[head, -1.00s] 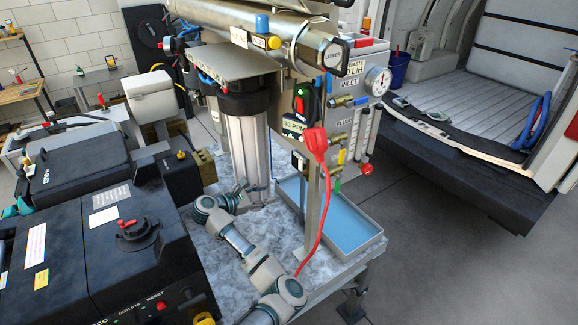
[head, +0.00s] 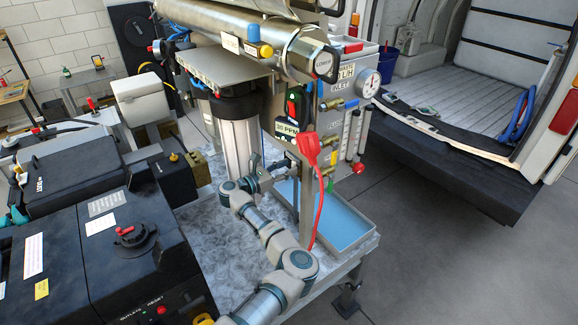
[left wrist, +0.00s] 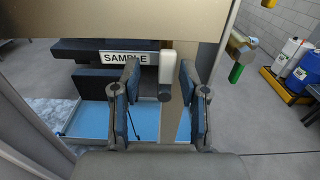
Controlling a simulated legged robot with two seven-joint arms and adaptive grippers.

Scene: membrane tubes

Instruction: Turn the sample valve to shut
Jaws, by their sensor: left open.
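The SAMPLE label (left wrist: 128,58) shows in the left wrist view on the plate ahead. A short pale grey lever (left wrist: 166,72), apparently the sample valve's handle, hangs upright just right of it. My left gripper (left wrist: 162,98) is open, its two dark blue pads either side of the lever's lower end, with a gap visible on both sides. In the head view my left gripper (head: 283,167) is beside the metal upright under the filter unit; the valve there is too small or hidden to make out. My right gripper is not in view.
A blue-bottomed tray (head: 345,234) lies below on the bench. A red-handled part with a red hose (head: 310,150) hangs close to my left gripper. A brass valve with a green handle (left wrist: 236,72) is to the right in the wrist view.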

